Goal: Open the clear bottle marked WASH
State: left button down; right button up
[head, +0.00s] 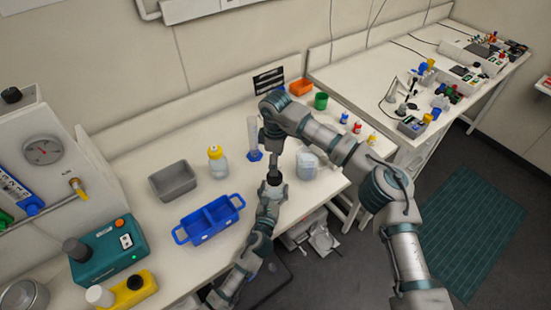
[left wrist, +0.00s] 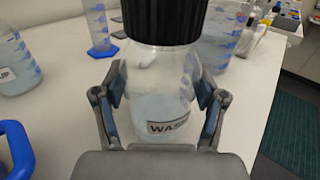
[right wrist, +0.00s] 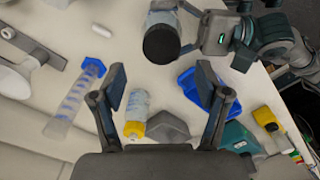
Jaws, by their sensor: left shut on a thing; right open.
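The clear bottle marked WASH (left wrist: 165,95) stands upright with a black cap (left wrist: 163,20) on it. My left gripper (left wrist: 161,90) is shut around its body, with a pad on each side. In the head view the black cap (head: 273,176) shows above my left gripper (head: 274,190); the bottle body is mostly hidden there. My right gripper (head: 272,142) is above and behind the cap. In the right wrist view my right gripper (right wrist: 160,80) is open and empty, and the cap (right wrist: 161,44) lies beyond its fingertips, not between them.
A yellow-capped bottle (head: 217,162), a grey tub (head: 173,181) and a blue basket (head: 210,218) are to the left. A graduated cylinder (head: 253,138) is behind, and a beaker (head: 307,165) is close on the right. A small white bar (right wrist: 102,30) lies on the bench.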

aim_at(275, 188)
notch_tip(275, 188, down, 8)
jog(key=shift+r, duration=0.25)
